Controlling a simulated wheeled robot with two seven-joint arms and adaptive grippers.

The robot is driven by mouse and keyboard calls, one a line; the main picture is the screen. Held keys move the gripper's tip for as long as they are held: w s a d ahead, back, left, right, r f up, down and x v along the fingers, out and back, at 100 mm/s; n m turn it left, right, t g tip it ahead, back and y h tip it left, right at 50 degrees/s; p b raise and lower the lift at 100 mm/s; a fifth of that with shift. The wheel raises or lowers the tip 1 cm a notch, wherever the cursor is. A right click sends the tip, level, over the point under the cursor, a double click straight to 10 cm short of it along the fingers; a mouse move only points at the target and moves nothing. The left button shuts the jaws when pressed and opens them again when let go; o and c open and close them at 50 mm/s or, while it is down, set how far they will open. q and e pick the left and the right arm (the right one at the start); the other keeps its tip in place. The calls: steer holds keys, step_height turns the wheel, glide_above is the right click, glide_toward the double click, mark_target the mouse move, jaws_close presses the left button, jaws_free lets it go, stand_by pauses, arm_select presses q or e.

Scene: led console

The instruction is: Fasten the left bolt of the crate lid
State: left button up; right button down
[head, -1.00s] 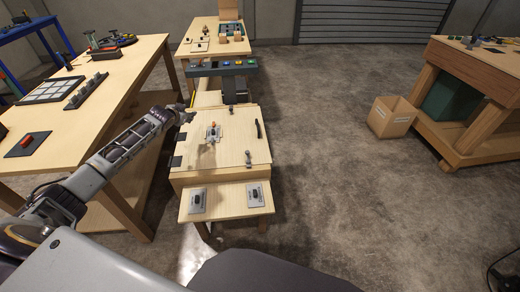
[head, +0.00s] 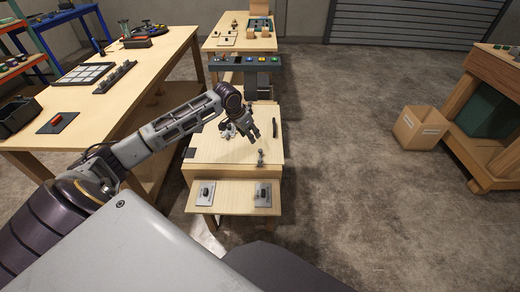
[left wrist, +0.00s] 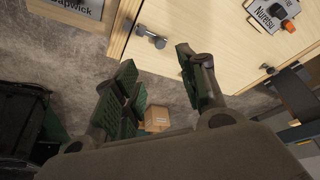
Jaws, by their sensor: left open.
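The crate (head: 202,172) has a pale wooden lid (head: 216,152). One grey bolt-like fitting (head: 261,157) stands at the lid's front right; it also shows in the left wrist view (left wrist: 152,37). I cannot tell whether it is the left bolt. My left gripper (head: 250,133) is above the lid, open and empty. Its fingers (left wrist: 160,78) point toward the lid's edge in the left wrist view, apart from the grey fitting. A plate labelled "Nuresu" with an orange knob (left wrist: 287,25) is on the lid; my gripper partly hides this area in the head view. My right gripper is not in view.
A dark handle (head: 275,128) lies at the lid's right. Two plates with dark knobs (head: 206,192) (head: 263,194) sit on the front ledge. A console with coloured buttons (head: 247,62) stands behind.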

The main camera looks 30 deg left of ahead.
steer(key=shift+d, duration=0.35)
arm_select(q)
steer(key=b, duration=0.1)
glide_toward(260, 150)
steer(key=x, duration=0.6)
steer(key=shift+s+d+f, duration=0.1)
steer(key=shift+f, duration=0.1)
steer(key=shift+b+x, duration=0.3)
steer(key=shift+x, duration=0.6)
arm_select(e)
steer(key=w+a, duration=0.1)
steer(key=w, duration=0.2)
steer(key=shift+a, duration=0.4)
arm_select(q)
jaws_close()
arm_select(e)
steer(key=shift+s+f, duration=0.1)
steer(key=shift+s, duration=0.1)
